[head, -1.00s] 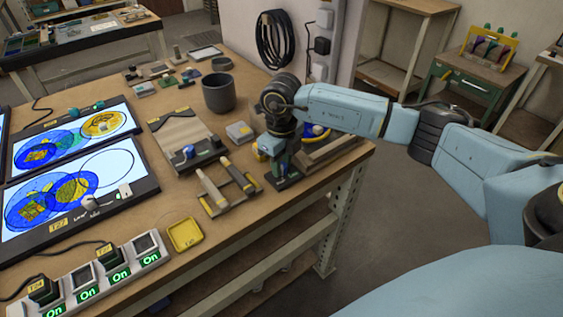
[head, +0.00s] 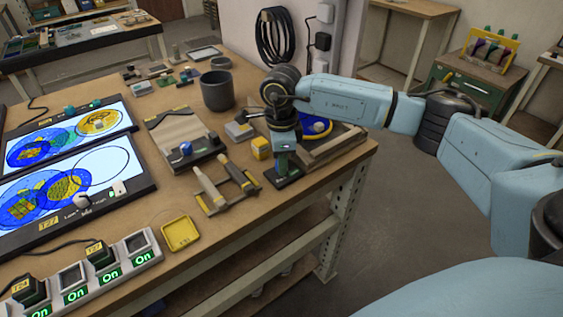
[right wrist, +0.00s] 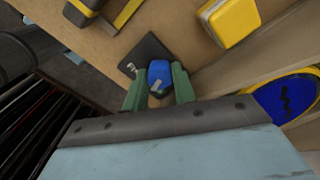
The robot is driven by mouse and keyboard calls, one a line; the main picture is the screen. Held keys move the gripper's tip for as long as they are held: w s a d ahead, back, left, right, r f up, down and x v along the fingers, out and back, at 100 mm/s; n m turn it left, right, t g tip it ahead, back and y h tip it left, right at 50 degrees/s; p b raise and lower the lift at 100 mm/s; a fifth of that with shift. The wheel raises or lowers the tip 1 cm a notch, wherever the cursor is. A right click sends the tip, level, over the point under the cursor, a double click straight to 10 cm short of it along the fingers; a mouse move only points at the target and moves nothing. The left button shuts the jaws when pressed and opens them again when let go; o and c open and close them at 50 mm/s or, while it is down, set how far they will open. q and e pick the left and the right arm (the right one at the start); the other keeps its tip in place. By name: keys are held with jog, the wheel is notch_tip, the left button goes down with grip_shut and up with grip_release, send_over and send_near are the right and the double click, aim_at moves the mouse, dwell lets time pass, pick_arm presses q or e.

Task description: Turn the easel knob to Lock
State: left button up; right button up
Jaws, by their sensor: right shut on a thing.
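The blue knob (right wrist: 159,73) shows in the right wrist view, with a pale pointer mark on its near side. It sits on a dark plate (right wrist: 146,50) with a small white mark beside the knob. My right gripper (right wrist: 158,92) has its green fingers on both sides of the knob and is shut on it. In the head view my right gripper (head: 283,166) points straight down onto the dark plate (head: 291,178) at the table's right front edge, and it hides the knob. My left gripper is out of view.
A yellow block (head: 261,148) stands close left of the gripper. A wooden frame (head: 338,144) and a blue disc with a yellow rim (head: 316,126) lie behind it. A wooden clamp-like rack (head: 225,188), a grey cup (head: 217,90) and a yellow tray (head: 181,234) are further left.

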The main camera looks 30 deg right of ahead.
jog(key=shift+n, duration=0.9)
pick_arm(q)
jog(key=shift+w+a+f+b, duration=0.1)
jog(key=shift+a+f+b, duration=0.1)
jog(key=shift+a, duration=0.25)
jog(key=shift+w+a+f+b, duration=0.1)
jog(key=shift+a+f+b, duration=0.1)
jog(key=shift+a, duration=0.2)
pick_arm(e)
jog(key=shift+n, duration=0.3)
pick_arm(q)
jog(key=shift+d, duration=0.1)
pick_arm(e)
jog(key=o, duration=1)
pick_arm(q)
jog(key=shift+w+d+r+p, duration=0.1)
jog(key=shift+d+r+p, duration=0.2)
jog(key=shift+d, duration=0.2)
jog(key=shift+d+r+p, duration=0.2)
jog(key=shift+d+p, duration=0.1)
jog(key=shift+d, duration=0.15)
pick_arm(e)
notch_tip(320, 180, up, 13)
jog(key=shift+r, duration=0.2)
